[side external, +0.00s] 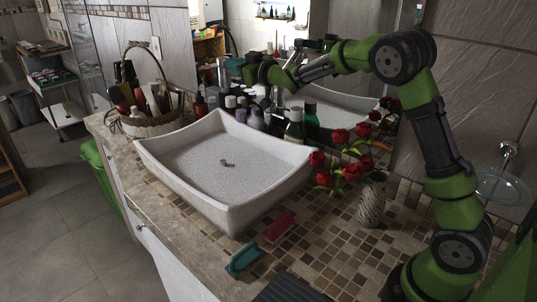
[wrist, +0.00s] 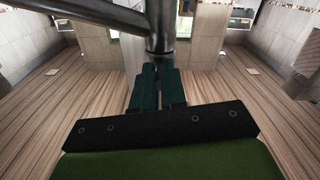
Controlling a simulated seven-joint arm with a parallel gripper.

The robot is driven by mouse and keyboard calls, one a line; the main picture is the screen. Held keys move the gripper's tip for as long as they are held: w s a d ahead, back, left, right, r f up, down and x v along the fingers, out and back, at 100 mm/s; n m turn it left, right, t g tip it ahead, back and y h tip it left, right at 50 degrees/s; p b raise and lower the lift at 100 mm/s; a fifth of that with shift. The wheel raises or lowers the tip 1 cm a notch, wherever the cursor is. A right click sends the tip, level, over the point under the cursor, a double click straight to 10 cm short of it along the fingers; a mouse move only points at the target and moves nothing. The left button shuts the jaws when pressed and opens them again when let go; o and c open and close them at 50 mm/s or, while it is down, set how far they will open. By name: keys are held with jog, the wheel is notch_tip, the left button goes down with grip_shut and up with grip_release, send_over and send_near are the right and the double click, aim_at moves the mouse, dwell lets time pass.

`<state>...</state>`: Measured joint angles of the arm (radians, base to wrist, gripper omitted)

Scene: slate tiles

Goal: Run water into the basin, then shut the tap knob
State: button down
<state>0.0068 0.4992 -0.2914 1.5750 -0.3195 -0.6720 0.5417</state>
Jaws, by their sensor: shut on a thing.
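The white basin (side external: 222,178) stands on the counter, with a small drain (side external: 227,163) in its floor. I see no water in it. In the wrist view my gripper (wrist: 158,74) has its dark teal fingers shut at the lower end of a grey metal upright, which I take to be the tap knob (wrist: 160,32). In the side external view my arm reaches above and behind the basin's far edge.
Red roses (side external: 345,155) in a patterned vase (side external: 371,200) stand right of the basin. Several bottles (side external: 293,126) line its back, and a wicker basket (side external: 150,126) stands left. A pink item (side external: 279,227) and a teal item (side external: 243,260) lie in front. A mirror is behind.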

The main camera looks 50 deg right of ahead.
jog(key=shift+a+h, duration=0.15)
jog(key=shift+h, duration=0.15)
jog(key=shift+w+a+m+g+h, duration=0.1)
jog(key=shift+a+m+g+h, duration=0.3)
jog(key=shift+m+h, duration=0.7)
jog(key=shift+w+a+m+g+h, duration=0.1)
jog(key=shift+a+m+g+h, duration=0.35)
jog(key=shift+h, duration=1)
jog(key=shift+w+a+m+g+h, duration=0.15)
jog(key=shift+a+m+h, duration=0.25)
jog(key=shift+m+h, duration=0.8)
jog(key=shift+h, duration=0.45)
jog(key=c, duration=1.2)
grip_release()
jog(key=v, duration=1.7)
jog(key=shift+r, duration=0.25)
